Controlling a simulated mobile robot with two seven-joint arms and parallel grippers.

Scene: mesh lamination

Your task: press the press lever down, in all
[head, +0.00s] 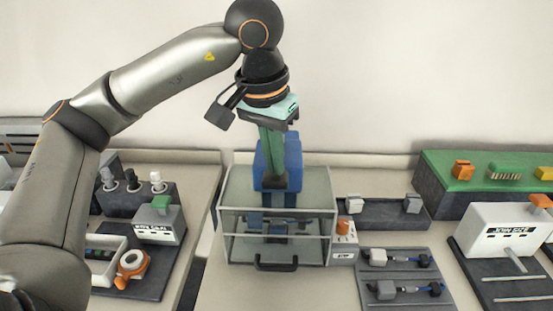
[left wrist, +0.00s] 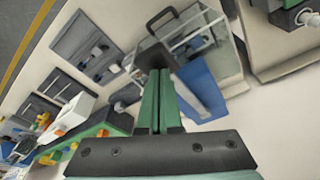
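The press (head: 294,160) is a tall blue body rising out of a clear-walled box with a grey frame (head: 329,187). In the left wrist view its blue body (left wrist: 199,73) lies just right of my fingers. My left gripper (head: 275,180) points down in front of the blue body, at the level of the box's open top. Its green fingers are close together, and a dark block (left wrist: 155,54) shows at their tips in the left wrist view. I cannot tell whether this is the lever's end; the lever is not clearly made out. My right gripper is not in view.
The box has a black front handle (head: 276,265). A small unit with an orange knob (head: 343,227) stands at its right. Dark trays with connectors (head: 402,258) lie further right, with a green-topped block (head: 490,160) behind. Another station (head: 155,226) stands at left.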

